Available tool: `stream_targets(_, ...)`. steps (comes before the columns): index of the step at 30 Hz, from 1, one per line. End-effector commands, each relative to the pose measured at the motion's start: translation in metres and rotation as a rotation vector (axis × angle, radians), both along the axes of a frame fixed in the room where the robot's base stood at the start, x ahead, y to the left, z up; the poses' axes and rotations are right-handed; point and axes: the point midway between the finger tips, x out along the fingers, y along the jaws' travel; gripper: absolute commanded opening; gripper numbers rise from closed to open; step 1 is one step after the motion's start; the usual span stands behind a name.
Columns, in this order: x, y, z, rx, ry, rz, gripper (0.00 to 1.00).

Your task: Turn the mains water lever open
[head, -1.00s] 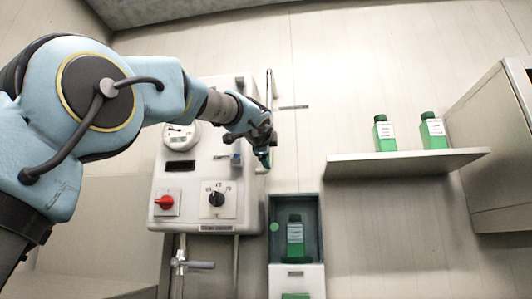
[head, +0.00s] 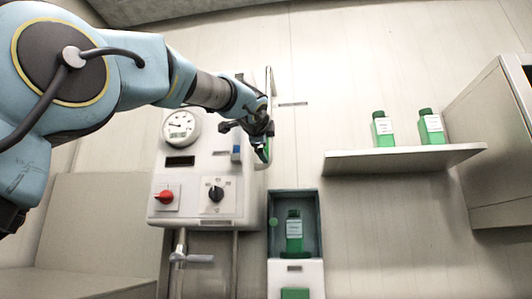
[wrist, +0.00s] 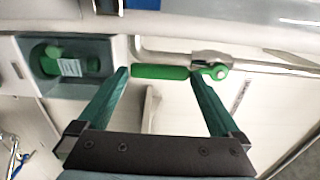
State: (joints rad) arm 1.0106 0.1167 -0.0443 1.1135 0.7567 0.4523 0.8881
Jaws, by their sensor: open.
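In the wrist view, a lever with a green handle (wrist: 160,72) sits on a grey metal valve and pipe (wrist: 208,60). The handle lies roughly along the pipe, with its round pivot end at the right. My gripper (wrist: 159,76) is open, its two green fingers apart, and the handle spans the gap between the fingertips. I cannot tell whether they touch it. In the head view, my gripper (head: 263,146) is at the right edge of the white panel, by the vertical pipe (head: 269,85); the lever cannot be told apart there from the green fingers.
The white panel (head: 225,190) carries a gauge (head: 181,126), a red knob (head: 166,196) and a black dial (head: 216,194). Below it is a grey-handled valve (head: 195,258). A niche (head: 309,200) holds a green bottle. Two bottles stand on a shelf (head: 400,160) at right.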

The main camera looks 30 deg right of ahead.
Motion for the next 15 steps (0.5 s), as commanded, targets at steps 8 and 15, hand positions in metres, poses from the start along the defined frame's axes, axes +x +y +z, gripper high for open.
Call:
stream_targets(8,-0.04,0.038,-0.003,-0.001,-0.001,0.0,1.0)
stream_targets(15,-0.054,0.05,-0.002,0.002,-0.001,0.0,1.0)
